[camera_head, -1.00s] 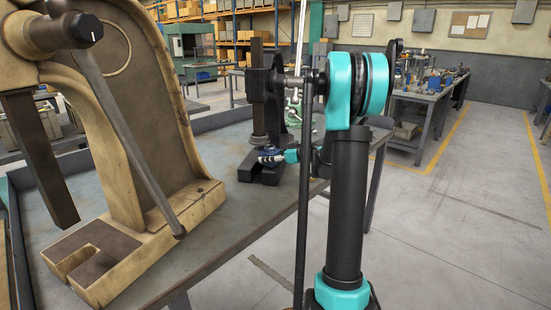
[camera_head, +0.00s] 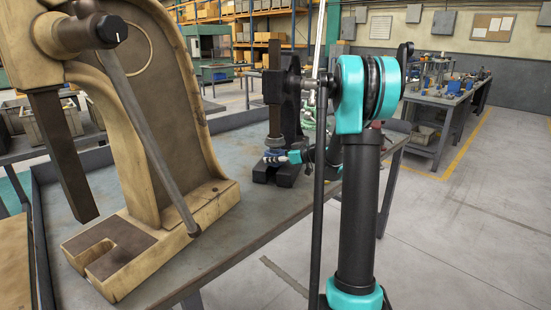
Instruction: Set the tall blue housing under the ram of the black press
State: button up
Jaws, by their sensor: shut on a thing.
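The black press (camera_head: 290,105) stands on the bench beyond the cream press, partly behind my arm. Its dark ram (camera_head: 274,118) hangs over its black base (camera_head: 276,174). The blue housing (camera_head: 274,153) shows small at the press, above the base and below the ram. My gripper (camera_head: 279,158) reaches in from the right and is shut on the housing. The fingers hide part of it. The housing looks roughly upright. At this size I cannot tell whether its underside touches the base or how well it lines up with the ram.
A large cream press (camera_head: 190,215) with a long lever fills the left foreground. The grey bench (camera_head: 225,255) is bare between the two presses. Another bench (camera_head: 440,105) with small parts stands at the back right. The floor on the right is clear.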

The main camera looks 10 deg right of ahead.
jog(key=shift+f, duration=0.6)
dwell(0.6)
jog(key=o, duration=1.4)
